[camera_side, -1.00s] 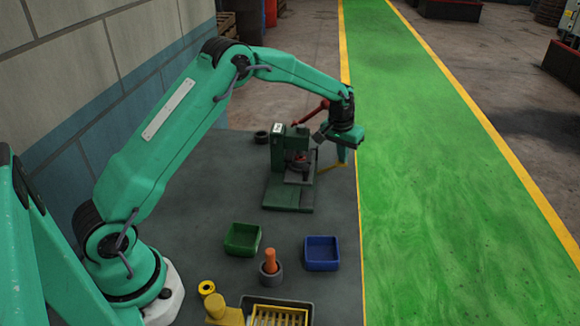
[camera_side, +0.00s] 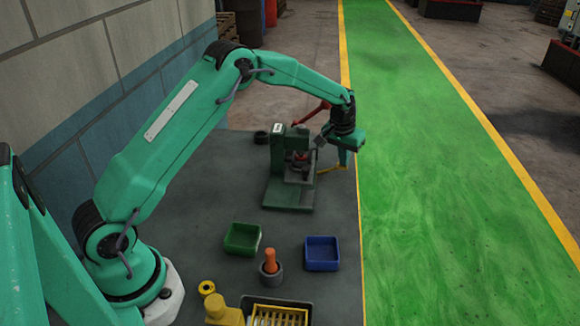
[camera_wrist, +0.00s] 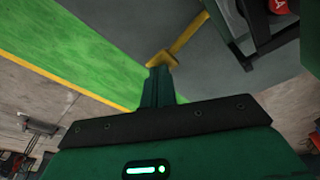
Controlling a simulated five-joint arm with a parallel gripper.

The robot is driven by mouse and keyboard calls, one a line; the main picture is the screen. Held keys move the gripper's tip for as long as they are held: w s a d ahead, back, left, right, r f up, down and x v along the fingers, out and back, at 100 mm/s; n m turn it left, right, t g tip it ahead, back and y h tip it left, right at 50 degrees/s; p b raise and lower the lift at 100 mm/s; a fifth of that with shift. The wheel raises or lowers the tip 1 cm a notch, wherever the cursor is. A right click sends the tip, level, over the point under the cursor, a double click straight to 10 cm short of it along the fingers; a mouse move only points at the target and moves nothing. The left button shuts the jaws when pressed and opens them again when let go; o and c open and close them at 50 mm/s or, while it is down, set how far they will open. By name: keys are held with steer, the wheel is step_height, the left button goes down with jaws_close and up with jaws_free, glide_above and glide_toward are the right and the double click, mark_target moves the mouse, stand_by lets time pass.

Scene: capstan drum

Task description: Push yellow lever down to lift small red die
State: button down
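The green press (camera_side: 278,160) stands on the grey table with a yellow lever (camera_side: 331,169) reaching out from its right side. The small red die (camera_side: 299,156) sits inside the press frame; a red piece with a white mark (camera_wrist: 279,6) shows at the top edge of the wrist view. My gripper (camera_side: 342,163) points down over the lever's outer end. In the wrist view my fingertips (camera_wrist: 159,72) are together and meet the end of the yellow lever (camera_wrist: 185,40), seemingly touching it from above. Nothing shows between the fingers.
A red handle (camera_side: 314,112) sticks up from the press near my wrist. A green bin (camera_side: 243,239), a blue bin (camera_side: 321,254) and an orange peg in a grey cup (camera_side: 270,268) stand nearer. The table's right edge lies close by the lever.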

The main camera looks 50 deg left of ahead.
steer(key=shift+s+f, duration=0.1)
steer(key=shift+f, duration=0.25)
steer(key=shift+d+f, duration=0.15)
steer(key=shift+f, duration=0.55)
stand_by(0.4)
step_height(320, 180, up, 11)
steer(key=s+a, duration=0.1)
steer(key=shift+a, duration=0.2)
stand_by(1.2)
